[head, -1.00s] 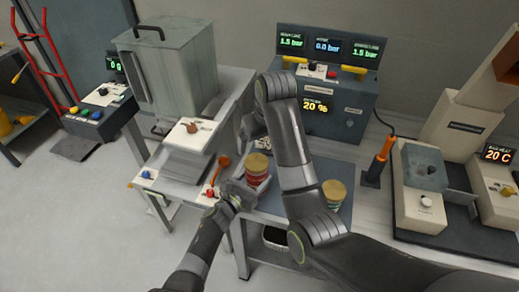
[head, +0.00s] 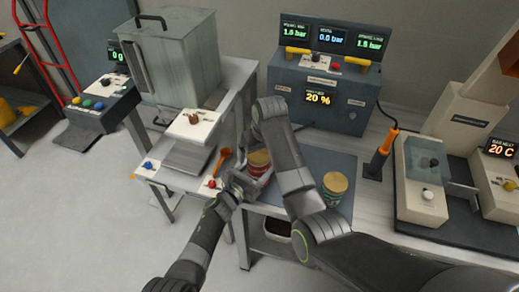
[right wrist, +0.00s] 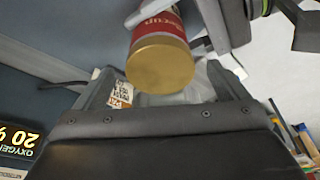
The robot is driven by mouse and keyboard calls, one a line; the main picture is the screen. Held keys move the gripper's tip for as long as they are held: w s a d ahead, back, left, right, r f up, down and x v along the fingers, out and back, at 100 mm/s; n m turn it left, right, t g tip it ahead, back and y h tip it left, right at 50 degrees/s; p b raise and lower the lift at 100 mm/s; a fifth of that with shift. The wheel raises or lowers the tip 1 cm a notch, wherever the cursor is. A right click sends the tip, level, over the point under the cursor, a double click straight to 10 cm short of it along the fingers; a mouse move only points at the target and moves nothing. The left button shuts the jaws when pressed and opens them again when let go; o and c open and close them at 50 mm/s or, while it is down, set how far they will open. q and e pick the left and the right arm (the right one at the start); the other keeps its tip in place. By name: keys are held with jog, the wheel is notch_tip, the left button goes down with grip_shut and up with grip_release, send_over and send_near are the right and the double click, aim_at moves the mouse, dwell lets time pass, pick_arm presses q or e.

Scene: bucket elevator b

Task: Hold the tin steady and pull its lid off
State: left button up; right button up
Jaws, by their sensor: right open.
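A red tin (head: 259,169) with a gold lid (head: 258,157) stands near the left edge of the dark mat. My left gripper (head: 253,183) is at the tin's lower body, its fingers against the sides and shut on it. My right gripper (head: 258,137) points down above the lid, mostly hidden by its own arm. In the right wrist view the right gripper (right wrist: 165,85) is open, with the gold lid (right wrist: 160,65) between and beyond its fingers. The red tin body (right wrist: 158,27) shows above the lid there. I see no clear contact between the right fingers and the lid.
A second gold-lidded tin (head: 334,186) stands right of my right forearm on the mat (head: 340,162). An orange-handled tool (head: 382,153) stands further right. A gauge box (head: 318,98) is behind. A scale (head: 187,155) and orange spoon (head: 222,158) lie left.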

aim_at(259, 154)
jog(key=c, duration=1.2)
jog(key=shift+r, duration=0.2)
jog(key=shift+r, duration=0.95)
jog(key=shift+r, duration=2.05)
pick_arm(q)
jog(key=o, duration=1.5)
jog(key=shift+c, duration=0.2)
